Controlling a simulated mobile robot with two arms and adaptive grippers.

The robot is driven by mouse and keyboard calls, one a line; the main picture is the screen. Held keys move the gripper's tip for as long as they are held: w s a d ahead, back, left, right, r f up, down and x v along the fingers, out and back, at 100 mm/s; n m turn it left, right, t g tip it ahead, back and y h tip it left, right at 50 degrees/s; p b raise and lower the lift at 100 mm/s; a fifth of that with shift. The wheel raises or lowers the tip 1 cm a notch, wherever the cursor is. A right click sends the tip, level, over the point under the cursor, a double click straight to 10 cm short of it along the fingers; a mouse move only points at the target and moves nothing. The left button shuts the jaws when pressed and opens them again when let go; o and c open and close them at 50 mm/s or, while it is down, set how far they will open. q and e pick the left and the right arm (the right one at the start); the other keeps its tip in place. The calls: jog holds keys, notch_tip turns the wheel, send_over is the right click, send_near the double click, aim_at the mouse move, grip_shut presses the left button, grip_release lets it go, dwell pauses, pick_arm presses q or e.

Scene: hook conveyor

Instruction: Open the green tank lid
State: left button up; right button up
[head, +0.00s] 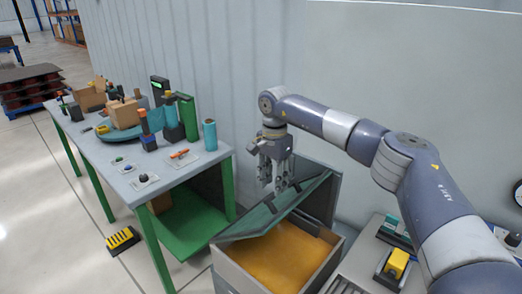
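The tank (232,272) is a pale box holding orange material (285,258), at the bottom centre of the head view. Its dark green lid (252,222) is tilted above the opening, so the orange contents show beneath it. My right gripper (278,186) reaches down from the arm at the right, with its fingers at the lid's upper far edge. I cannot tell whether the fingers touch or grasp the lid. My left gripper is not in view.
A table (100,150) with green legs stands left of the tank, carrying bottles, boxes and small parts. A wall is close behind the tank. A grey bench with a yellow-topped device (396,264) is at the right. A yellow-black block (122,240) lies on the floor.

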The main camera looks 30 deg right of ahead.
jog(key=w+a+r+p, duration=0.2)
jog(key=w+r+p, duration=0.3)
jog(key=r+p, duration=0.1)
jog(key=shift+r+p, duration=0.35)
jog(key=shift+r, duration=0.15)
jog(key=shift+s+f, duration=0.15)
dwell(0.8)
